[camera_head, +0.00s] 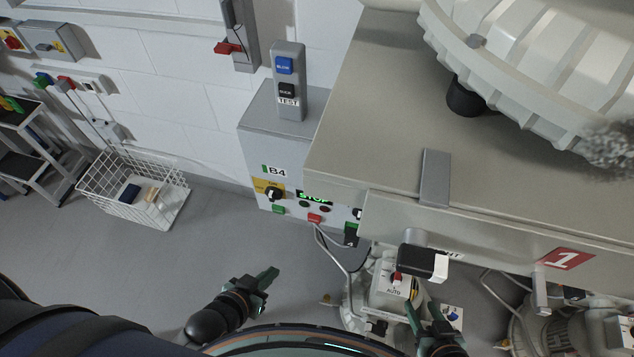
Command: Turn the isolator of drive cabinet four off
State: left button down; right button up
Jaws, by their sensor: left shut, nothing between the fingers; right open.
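Drive cabinet four, a grey box marked B4 (252,135), stands against the wall left of a large beige machine. Its isolator (275,193), a black rotary handle on a yellow plate, is on the front at the lower left. The handle's setting is too small to read. A lit green display (314,198) beside it appears to read STOP. My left gripper (270,277) is shut and empty, below the cabinet front and apart from it. My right gripper (430,312) is open, low in front of the beige machine, near a white unit marked AUTO (392,284).
Green and red buttons (314,218) sit below the display. A grey post (289,80) with blue and black buttons stands on the cabinet. A white wire basket (132,190) is on the floor at left. The beige machine (380,100) overhangs at right.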

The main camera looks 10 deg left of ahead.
aim_at(273, 193)
jog(key=z, duration=0.25)
jog(key=j+z, duration=0.75)
jog(key=z, duration=0.15)
jog(key=j+z, duration=0.15)
jog(key=j, duration=0.3)
jog(key=k+j+z, duration=0.15)
jog(key=j, duration=0.3)
jog(key=k+j, duration=0.1)
jog(key=j, duration=0.65)
jog(key=k+j+z, duration=0.1)
jog(key=j, duration=0.25)
jog(key=k+j, duration=0.15)
jog(key=j, duration=0.2)
